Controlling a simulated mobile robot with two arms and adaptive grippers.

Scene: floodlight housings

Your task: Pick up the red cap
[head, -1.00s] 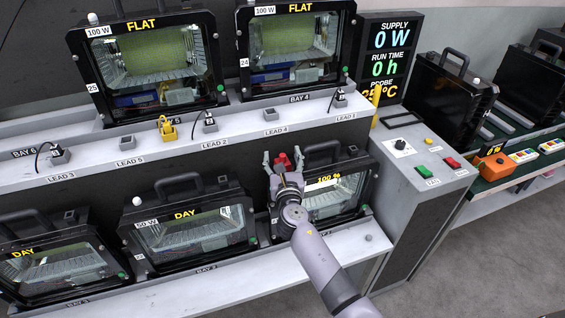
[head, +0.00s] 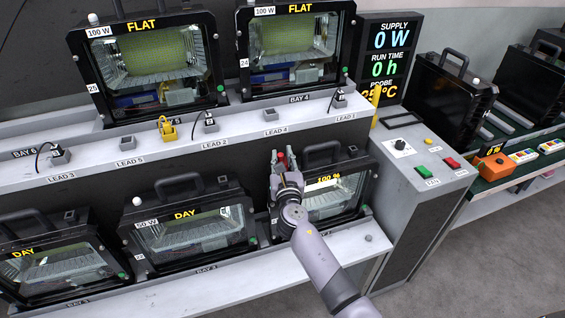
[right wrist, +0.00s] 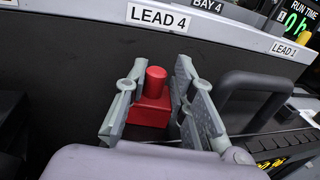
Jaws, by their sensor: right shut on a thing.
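The red cap (head: 281,158) is a small red block with a round knob on top. It is at the upper left of the lower right housing, below the LEAD 4 label. In the right wrist view the red cap (right wrist: 151,110) sits between the two grey fingers. My right gripper (head: 283,157) is shut on it; it also shows in the right wrist view (right wrist: 155,85). The cap's lower part is hidden by the gripper, so I cannot tell whether it still touches the housing. My left gripper is not in view.
The lower right housing (head: 340,195) has a black handle close to the right of the gripper. The upper shelf (head: 235,132) with lead sockets is just above. A grey supply console (head: 420,165) stands to the right. Other housings stand left (head: 190,230) and above (head: 155,60).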

